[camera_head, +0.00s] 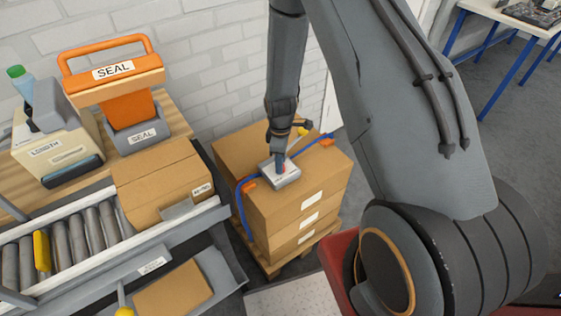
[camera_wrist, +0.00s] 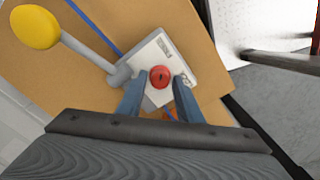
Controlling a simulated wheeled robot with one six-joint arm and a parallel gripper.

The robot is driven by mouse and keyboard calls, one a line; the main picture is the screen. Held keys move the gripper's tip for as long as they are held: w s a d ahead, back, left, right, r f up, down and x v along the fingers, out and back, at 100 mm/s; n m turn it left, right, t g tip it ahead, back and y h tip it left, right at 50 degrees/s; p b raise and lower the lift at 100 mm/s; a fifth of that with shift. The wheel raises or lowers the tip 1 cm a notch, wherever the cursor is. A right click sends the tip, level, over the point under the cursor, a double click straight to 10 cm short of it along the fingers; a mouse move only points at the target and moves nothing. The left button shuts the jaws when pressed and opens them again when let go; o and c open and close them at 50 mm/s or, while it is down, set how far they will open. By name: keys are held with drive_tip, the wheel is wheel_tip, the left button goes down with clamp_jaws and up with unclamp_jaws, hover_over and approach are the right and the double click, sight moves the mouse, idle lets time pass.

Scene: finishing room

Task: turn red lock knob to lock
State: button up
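The red lock knob (camera_wrist: 161,77) is round and sits on a light grey lock box (camera_wrist: 152,50) with small labels. The lock box (camera_head: 286,178) rests on top of a stack of brown cartons (camera_head: 240,165). My gripper (camera_wrist: 160,84) points down over the box, its two blue-grey fingers open on either side of the knob. A small gap shows between each fingertip and the knob in the wrist view. In the head view my gripper (camera_head: 281,163) hides most of the knob. A grey lever with a yellow ball end (camera_wrist: 35,27) extends from beside the box.
A blue strap (camera_head: 240,205) with orange clips runs over the cartons, which stand on a pallet (camera_head: 275,265). To the left are a roller conveyor (camera_head: 75,240), another carton (camera_head: 160,185) and an orange SEAL press (camera_head: 125,95). A blue-legged table (camera_head: 520,15) stands far right.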

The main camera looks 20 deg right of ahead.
clamp_jaws()
drive_tip(key=shift+m, duration=0.3)
drive_tip(key=m, duration=0.3)
drive_tip(key=shift+b, duration=0.4)
drive_tip(key=m, duration=0.4)
drive_tip(key=shift+b, duration=0.3)
drive_tip(key=m, duration=0.5)
drive_tip(key=shift+b, duration=0.3)
drive_tip(key=m, duration=0.5)
drive_tip(key=shift+m, duration=0.3)
